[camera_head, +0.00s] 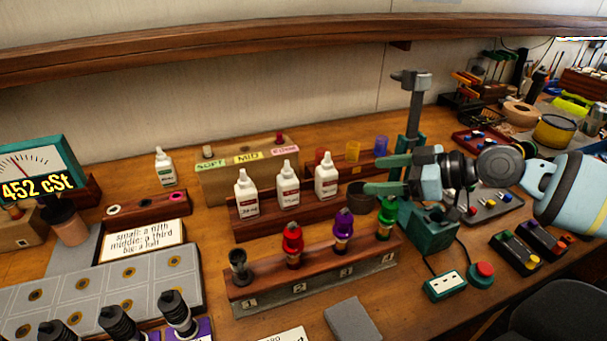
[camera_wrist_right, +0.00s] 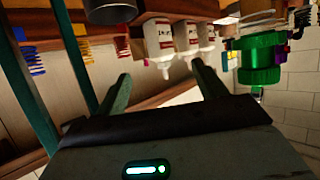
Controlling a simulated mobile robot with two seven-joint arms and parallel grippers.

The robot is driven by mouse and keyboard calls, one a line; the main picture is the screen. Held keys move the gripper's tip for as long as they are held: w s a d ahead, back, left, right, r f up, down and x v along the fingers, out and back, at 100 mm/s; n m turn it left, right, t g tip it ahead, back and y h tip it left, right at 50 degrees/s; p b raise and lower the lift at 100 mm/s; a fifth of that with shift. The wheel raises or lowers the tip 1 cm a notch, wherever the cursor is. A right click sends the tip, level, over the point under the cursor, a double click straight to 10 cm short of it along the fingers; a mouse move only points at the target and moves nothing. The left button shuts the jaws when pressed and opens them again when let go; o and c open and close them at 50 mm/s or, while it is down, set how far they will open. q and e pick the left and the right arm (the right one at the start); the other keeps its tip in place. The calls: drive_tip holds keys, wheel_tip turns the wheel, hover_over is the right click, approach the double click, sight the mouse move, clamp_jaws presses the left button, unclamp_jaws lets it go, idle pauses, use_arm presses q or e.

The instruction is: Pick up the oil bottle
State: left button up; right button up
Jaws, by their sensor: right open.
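The frames do not show which one is the oil bottle. My right gripper (camera_head: 370,174) is open and empty, its fingers pointing left toward the right bottle with a gap between. In the right wrist view, the row of bottles (camera_wrist_right: 162,42) appears beyond the open fingers (camera_wrist_right: 162,78). My left gripper is not in view.
A stand (camera_head: 315,283) with black, red, purple and green-topped parts lies in front of the rack. A dark cup (camera_head: 360,196) is near my right fingers. A wooden box with labels (camera_head: 235,181) is behind the bottles. A green-based post stand (camera_head: 428,236) is close to my gripper.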

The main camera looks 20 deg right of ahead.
sight(326, 177)
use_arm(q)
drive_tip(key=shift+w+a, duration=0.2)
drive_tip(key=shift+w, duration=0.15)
use_arm(e)
drive_tip(key=shift+w+a+r, duration=0.1)
drive_tip(key=shift+w+a, duration=0.15)
drive_tip(key=shift+w, duration=0.05)
drive_tip(key=shift+x, duration=3.75)
drive_tip(key=p+x, duration=0.1)
drive_tip(key=x, duration=0.2)
drive_tip(key=shift+w, duration=0.1)
drive_tip(key=shift+w+a+f, duration=0.3)
drive_tip(key=shift+w+a, duration=0.1)
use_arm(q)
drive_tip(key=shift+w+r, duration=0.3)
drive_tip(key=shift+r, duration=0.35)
